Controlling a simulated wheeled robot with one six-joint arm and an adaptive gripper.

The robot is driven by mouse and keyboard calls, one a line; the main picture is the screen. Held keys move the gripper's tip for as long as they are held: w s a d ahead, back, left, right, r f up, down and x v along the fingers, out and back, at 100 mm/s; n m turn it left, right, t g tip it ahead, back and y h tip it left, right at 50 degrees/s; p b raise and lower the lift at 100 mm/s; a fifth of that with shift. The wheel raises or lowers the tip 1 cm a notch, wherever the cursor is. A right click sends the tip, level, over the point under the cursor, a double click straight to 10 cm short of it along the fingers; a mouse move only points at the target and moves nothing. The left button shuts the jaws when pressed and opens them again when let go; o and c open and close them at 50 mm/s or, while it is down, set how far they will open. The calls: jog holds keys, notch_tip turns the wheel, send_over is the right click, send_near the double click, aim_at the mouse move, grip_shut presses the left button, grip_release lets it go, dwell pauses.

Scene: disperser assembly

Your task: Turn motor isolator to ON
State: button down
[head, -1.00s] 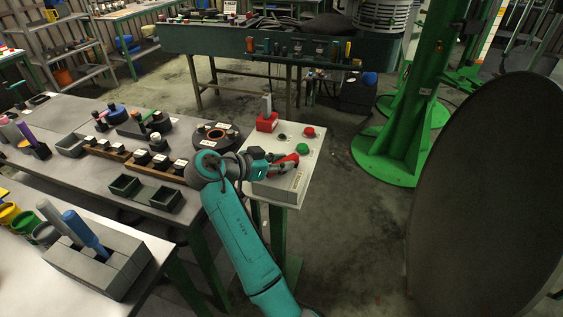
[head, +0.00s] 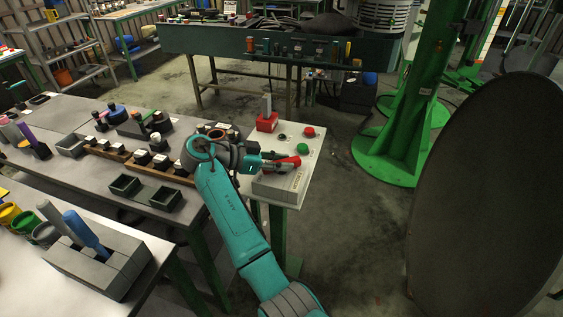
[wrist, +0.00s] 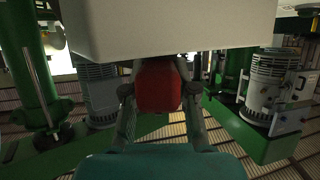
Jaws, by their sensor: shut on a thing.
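The red isolator handle (head: 290,161) is on the pale control box (head: 303,183), at the front part of its top. In the wrist view a red block-like part (wrist: 158,85), apparently this handle, sits between the two fingers under the pale box (wrist: 160,28). My gripper (head: 281,163) comes in from the left, low over the box, and is shut on the handle (wrist: 159,103). The fingers partly hide the handle in the head view, so its exact angle and any ON mark cannot be read.
The box top also carries a red button (head: 309,132), a green button (head: 302,149) and a red block with an upright grey lever (head: 267,121). A grey workbench (head: 95,160) with parts stands left. A green column (head: 405,120) stands right, with open floor between.

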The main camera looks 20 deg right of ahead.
jog(key=c, duration=0.9)
grip_release()
notch_tip(320, 180, up, 10)
jog(key=shift+f, duration=0.1)
